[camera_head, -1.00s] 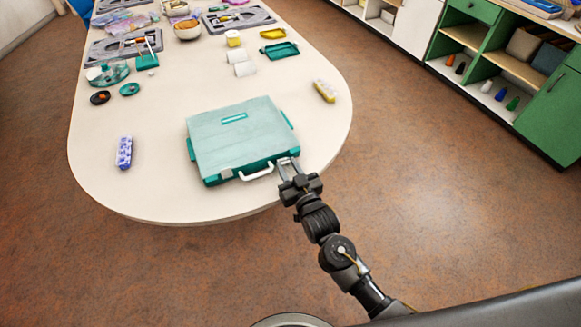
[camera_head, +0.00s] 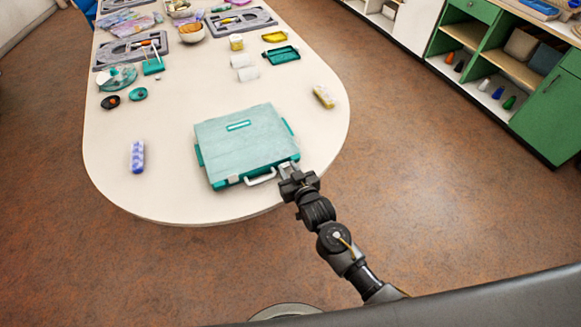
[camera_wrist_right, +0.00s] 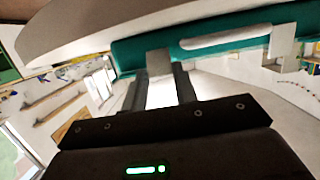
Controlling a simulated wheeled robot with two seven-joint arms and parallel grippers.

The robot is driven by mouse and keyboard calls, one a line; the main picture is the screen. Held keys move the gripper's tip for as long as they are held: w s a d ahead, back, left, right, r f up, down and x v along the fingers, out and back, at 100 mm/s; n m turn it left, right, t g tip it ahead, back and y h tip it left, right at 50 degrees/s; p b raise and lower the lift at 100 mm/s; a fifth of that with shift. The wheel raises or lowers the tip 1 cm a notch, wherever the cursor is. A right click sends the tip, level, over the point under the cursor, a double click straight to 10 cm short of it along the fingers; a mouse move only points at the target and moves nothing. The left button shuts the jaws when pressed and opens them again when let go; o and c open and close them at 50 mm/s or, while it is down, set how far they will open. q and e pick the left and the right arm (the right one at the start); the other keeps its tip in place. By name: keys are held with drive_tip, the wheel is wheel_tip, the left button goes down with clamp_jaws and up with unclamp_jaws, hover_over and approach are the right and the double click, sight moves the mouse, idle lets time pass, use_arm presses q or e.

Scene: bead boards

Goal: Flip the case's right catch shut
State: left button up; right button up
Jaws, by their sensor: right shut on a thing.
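The teal case (camera_head: 240,143) lies closed on the table, its white handle (camera_head: 262,178) and front edge facing me. Its left catch (camera_head: 233,180) is a small grey tab on the front; it also shows in the right wrist view (camera_wrist_right: 283,40). My right gripper (camera_head: 288,169) is at the case's front right corner. In the right wrist view its two fingers (camera_wrist_right: 158,85) are shut on the grey right catch (camera_wrist_right: 159,62), against the teal edge. The fingers mostly hide this catch in the head view. My left gripper is not in view.
A purple block (camera_head: 137,157) stands left of the case and a yellow one (camera_head: 324,97) to its right. Teal and yellow trays, white cups, bowls and grey boards fill the far part of the table (camera_head: 165,120). The table around the case is clear.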

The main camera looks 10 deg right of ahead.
drive_tip(key=o, duration=1)
drive_tip(key=v, duration=1)
drive_tip(key=shift+s+d+r+b, duration=0.15)
drive_tip(key=shift+s+b, duration=0.2)
drive_tip(key=shift+b, duration=0.05)
